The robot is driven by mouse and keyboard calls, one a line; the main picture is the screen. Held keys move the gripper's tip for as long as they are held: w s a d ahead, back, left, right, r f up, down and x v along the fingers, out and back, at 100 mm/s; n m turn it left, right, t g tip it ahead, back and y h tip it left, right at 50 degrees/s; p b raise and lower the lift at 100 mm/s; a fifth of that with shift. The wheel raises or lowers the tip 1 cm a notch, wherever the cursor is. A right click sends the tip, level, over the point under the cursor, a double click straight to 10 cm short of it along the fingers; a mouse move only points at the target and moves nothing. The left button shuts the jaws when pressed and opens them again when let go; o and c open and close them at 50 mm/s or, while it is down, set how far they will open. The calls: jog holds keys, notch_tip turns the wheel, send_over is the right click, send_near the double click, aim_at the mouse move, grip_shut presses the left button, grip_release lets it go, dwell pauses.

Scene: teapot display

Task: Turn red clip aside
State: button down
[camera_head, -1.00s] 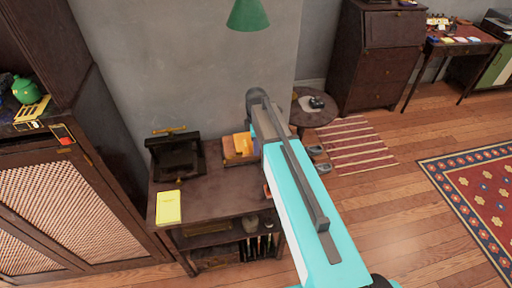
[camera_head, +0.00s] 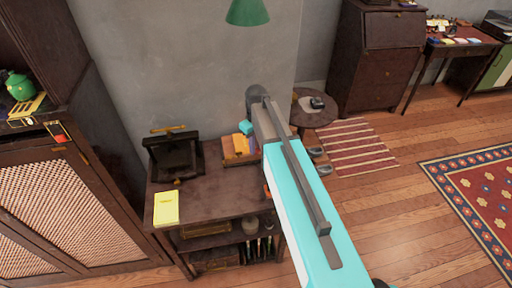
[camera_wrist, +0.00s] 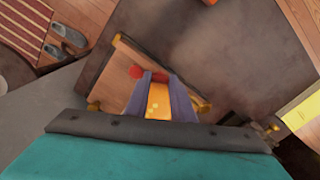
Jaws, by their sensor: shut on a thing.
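The red clip (camera_wrist: 135,72) shows in the wrist view as a small rounded red part by the tip of my left-hand finger. It sits at a wooden piece (camera_wrist: 113,75) with brass-coloured corners. My gripper (camera_wrist: 160,80) has its two grey-purple fingers close together at the clip, shut on it as far as I can see; the fingers hide part of it. An orange, pale-marked surface (camera_wrist: 158,100) shows between the fingers. In the head view my arm hides the fingertips and the clip.
The low shelf (camera_head: 215,200) bears a yellow pad (camera_head: 166,208), a dark stand (camera_head: 175,155) and orange items (camera_head: 235,150). A tall cabinet (camera_head: 50,200) is at left. A round table (camera_head: 325,115) and shoes (camera_head: 322,167) stand beyond my arm.

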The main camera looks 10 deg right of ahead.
jog(key=m, duration=0.6)
jog(key=shift+b, duration=0.35)
jog(key=c, duration=1.5)
grip_release()
jog(key=shift+r, duration=0.1)
jog(key=shift+r+b, duration=1.45)
jog(key=shift+r, duration=5.4)
